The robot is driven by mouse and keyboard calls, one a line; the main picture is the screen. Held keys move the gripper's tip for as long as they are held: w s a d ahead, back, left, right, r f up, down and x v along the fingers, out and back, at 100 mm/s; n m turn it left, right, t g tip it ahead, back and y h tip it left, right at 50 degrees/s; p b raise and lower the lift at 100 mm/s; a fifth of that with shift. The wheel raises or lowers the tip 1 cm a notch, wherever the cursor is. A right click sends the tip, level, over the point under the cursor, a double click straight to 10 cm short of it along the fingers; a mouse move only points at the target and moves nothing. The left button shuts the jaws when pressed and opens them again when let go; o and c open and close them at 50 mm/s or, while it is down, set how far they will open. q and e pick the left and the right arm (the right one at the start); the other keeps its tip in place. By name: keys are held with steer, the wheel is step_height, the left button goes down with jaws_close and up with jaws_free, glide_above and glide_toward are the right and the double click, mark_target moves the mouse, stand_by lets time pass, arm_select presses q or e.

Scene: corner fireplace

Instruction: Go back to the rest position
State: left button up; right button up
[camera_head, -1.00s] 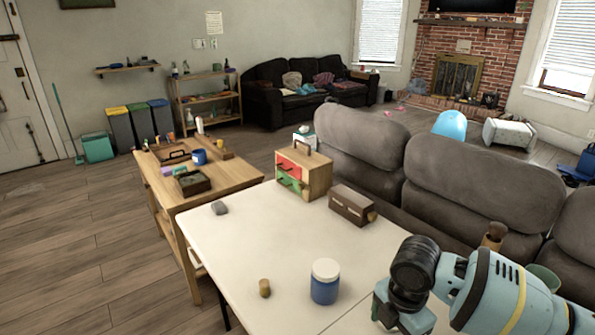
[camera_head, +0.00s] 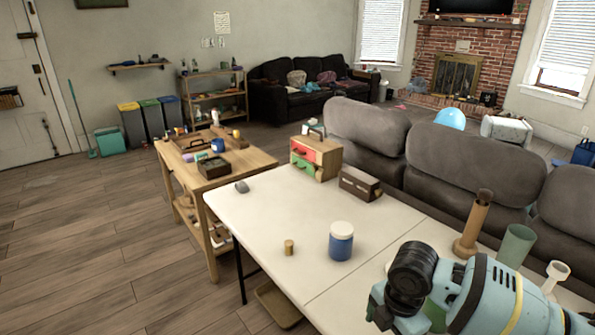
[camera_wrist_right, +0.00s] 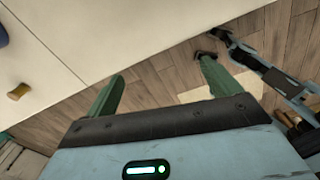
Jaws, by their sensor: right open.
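My right arm (camera_head: 455,290) comes in at the lower right of the head view, bent over the near side of the white table. Its fingertips are hard to make out there. In the right wrist view my right gripper (camera_wrist_right: 160,70) has its two green fingers spread apart with nothing between them. It is beside the table edge, with wooden floor behind the fingers. My left gripper is not recognisable in either view.
The white table (camera_head: 275,215) carries a drawer box (camera_head: 316,158), a brown box (camera_head: 360,183) and a grey lump (camera_head: 242,187). A tan stand (camera_head: 473,228) and green cup (camera_head: 515,245) are near my arm. Grey sofas (camera_head: 475,165) line the right. Floor at left is open.

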steer(key=s+a+f+m+t+y+p, duration=0.1)
steer(key=s+a+f+m+t+y, duration=0.4)
steer(key=s+a+f+m, duration=0.6)
arm_select(q)
steer(key=shift+t, duration=0.4)
steer(key=w+r+p, duration=0.1)
steer(key=w+r, duration=0.1)
steer(key=r, duration=0.1)
steer(key=shift+w+a, duration=0.1)
steer(key=shift+w, duration=0.3)
arm_select(e)
steer(key=s+d+f+m+t+h, duration=0.1)
steer(key=s+d+f+m, duration=0.2)
steer(key=s+d+m, duration=0.2)
steer(key=s+d+f+m+t+h, duration=0.2)
steer(key=s+d+f+m, duration=0.2)
steer(key=s+d, duration=0.4)
steer(key=s+m, duration=0.1)
steer(key=s, duration=0.3)
steer(key=shift+d+f+t, duration=0.15)
steer(key=shift+d+t, duration=0.1)
steer(key=shift+t, duration=0.05)
